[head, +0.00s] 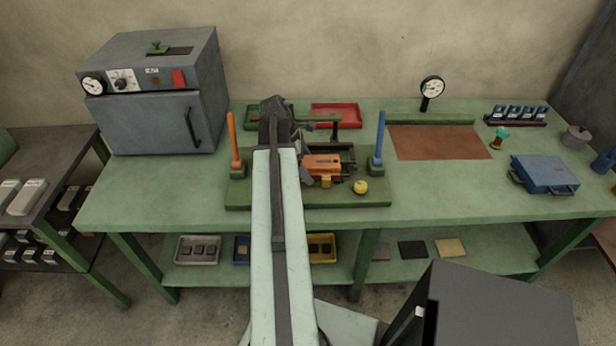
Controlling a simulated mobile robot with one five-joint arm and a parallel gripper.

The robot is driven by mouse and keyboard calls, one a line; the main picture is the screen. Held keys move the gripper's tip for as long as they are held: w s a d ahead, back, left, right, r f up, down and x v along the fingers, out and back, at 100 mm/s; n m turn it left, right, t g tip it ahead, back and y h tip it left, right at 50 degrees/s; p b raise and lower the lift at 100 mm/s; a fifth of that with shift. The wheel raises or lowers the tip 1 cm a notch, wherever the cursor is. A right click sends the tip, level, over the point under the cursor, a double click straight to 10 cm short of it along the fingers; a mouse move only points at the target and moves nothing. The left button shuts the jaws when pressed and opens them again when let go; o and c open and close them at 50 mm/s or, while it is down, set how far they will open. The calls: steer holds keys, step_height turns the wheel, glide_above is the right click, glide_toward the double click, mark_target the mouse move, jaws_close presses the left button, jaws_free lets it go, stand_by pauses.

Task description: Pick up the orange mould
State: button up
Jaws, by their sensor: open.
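The orange mould (322,165) is a small block-like thing with darker parts beside it. It sits on the green base of a fixture in the middle of the bench, between an orange post and a blue post. My arm reaches forward over the bench from the bottom of the head view. My gripper (306,160) is open at the left side of the mould, with its jaws small and partly hidden by my arm. I cannot tell whether it touches the mould.
An orange lever (234,143) and a blue lever (380,137) stand up on either side of the fixture (240,194). A red tray (337,116) lies behind. A grey oven (150,120) stands at left, a blue case (544,174) at right. The bench's front right is clear.

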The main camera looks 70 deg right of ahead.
steer(key=shift+r, duration=0.1)
steer(key=c, duration=2)
steer(key=shift+c, duration=0.2)
step_height(320, 180, up, 10)
steer(key=p, duration=1)
